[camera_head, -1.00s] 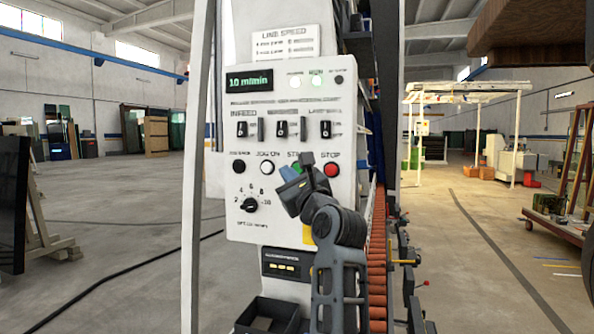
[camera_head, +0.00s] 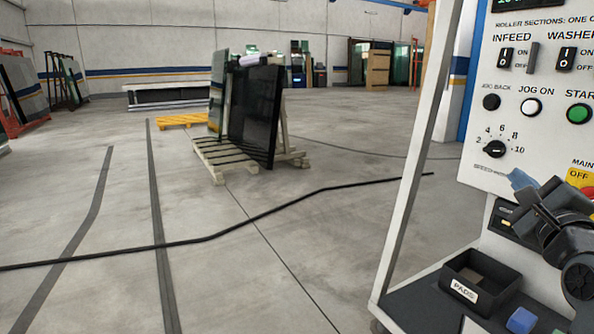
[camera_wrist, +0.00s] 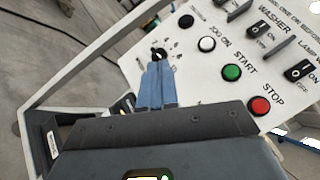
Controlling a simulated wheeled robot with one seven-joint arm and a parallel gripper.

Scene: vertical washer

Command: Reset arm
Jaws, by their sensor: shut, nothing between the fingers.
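My gripper (camera_head: 522,181) is at the right of the head view, at the end of my dark arm, in front of the lower part of the white control panel (camera_head: 540,125). Its blue fingers are shut and empty. In the wrist view my gripper (camera_wrist: 156,72) points at the panel (camera_wrist: 190,75), with its tips over the area of the speed knob (camera_wrist: 160,52). The head view shows the speed knob (camera_head: 495,148) uncovered, above the gripper. I cannot tell any contact with the panel.
The green START button (camera_head: 579,113) and white JOG ON button (camera_head: 531,106) are on the panel. A black PADS tray (camera_head: 480,278) and a blue block (camera_head: 521,320) sit below. A glass rack (camera_head: 255,115) stands on the floor. A cable (camera_head: 270,210) crosses the open floor.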

